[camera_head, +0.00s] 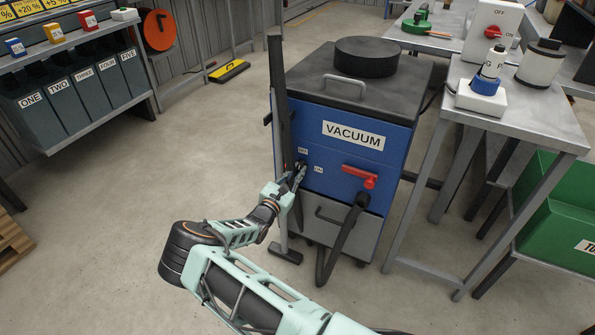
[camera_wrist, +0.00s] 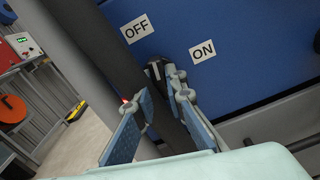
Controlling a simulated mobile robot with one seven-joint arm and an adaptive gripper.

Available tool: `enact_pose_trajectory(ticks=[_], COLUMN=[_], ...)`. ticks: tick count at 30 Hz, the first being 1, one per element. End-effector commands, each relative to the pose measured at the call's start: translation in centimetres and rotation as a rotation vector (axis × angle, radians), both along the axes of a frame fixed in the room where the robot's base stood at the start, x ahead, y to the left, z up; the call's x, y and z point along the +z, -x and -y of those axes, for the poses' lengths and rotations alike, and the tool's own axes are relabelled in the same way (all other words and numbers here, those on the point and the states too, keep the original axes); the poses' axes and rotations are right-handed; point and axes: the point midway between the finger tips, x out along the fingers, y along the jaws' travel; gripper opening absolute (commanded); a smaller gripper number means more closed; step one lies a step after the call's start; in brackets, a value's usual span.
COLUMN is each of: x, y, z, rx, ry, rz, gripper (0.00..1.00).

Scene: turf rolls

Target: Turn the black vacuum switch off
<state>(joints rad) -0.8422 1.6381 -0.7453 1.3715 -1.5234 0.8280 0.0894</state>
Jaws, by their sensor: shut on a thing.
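The blue vacuum cabinet (camera_head: 330,155) stands in the middle, with a white VACUUM label on its front. Below are a small OFF label (camera_wrist: 137,29) and an ON label (camera_wrist: 203,51). My gripper (camera_head: 299,172) is at the cabinet front beside these labels, at the panel's left edge. In the wrist view my gripper (camera_wrist: 165,85) has its fingers around the black switch (camera_wrist: 155,70), which sits just below and between the two labels. The fingers hide part of the switch, so I cannot tell clearly which way it points.
A dark upright wand (camera_head: 278,120) stands just left of my gripper. A red handle (camera_head: 360,176) and a black hose (camera_head: 345,235) are to its right. A metal table (camera_head: 555,120) stands further right.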

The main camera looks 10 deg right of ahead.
Motion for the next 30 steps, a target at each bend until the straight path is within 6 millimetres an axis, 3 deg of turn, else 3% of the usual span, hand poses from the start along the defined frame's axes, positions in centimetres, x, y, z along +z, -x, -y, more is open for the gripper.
enact_pose_trajectory(ticks=[12, 29, 30], x=[-0.05, -0.06, -0.06], y=[0.08, 0.07, 0.07], z=[0.06, 0.04, 0.05], rx=[-0.002, -0.001, -0.001], ry=[0.153, 0.177, 0.177], rz=[-0.112, -0.129, -0.129], gripper=[0.00, 0.00, 0.15])
